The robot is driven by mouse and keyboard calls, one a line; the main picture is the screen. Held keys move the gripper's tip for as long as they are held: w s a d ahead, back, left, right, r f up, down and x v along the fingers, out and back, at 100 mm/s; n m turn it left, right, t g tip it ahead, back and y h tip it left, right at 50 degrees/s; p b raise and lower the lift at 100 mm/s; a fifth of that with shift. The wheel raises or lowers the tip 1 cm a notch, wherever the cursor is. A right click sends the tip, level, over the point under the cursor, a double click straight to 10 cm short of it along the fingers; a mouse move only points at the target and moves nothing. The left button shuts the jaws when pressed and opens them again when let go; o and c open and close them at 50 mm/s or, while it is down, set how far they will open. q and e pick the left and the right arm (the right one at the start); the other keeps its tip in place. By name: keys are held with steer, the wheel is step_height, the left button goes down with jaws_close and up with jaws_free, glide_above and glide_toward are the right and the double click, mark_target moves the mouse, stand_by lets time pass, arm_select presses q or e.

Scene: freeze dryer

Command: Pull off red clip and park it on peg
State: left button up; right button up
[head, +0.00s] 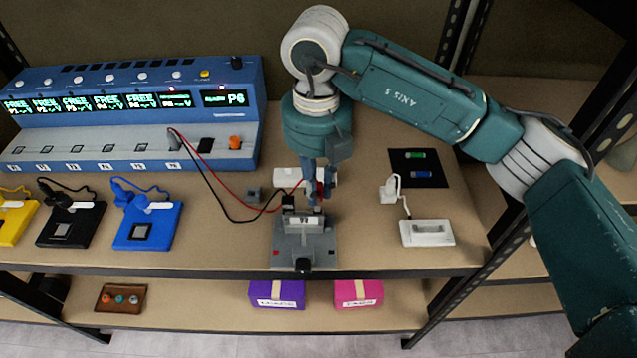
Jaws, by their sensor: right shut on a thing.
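My right gripper (315,198) reaches down from above, over the back of a grey fixture (289,256) near the shelf's front edge. It is shut on the red clip (320,187), of which only a little red shows between and behind the fingers. A black clip (288,203) sits just left of the gripper at the end of a black lead. A red lead (225,177) runs from the blue console toward the gripper. A peg cannot be told for certain. My left gripper is not in view.
A blue console (240,100) with green displays stands at the back left. Yellow, black and blue (165,210) pads lie in front of it. A white switch box (426,239) and a black mat (432,182) lie to the right.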

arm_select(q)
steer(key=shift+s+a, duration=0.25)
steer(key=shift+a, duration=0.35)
arm_select(e)
steer(key=w+a, duration=0.3)
steer(key=w, duration=0.3)
steer(key=shift+w+r, duration=0.2)
steer(key=shift+w, duration=0.15)
steer(key=shift+a, duration=0.1)
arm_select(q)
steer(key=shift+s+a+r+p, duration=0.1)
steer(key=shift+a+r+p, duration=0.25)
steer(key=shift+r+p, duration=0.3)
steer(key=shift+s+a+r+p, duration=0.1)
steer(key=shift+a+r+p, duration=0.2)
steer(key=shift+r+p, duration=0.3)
arm_select(e)
steer(key=w+a, duration=0.3)
steer(key=w, duration=0.3)
steer(key=shift+w+a, duration=0.25)
steer(key=shift+w, duration=0.15)
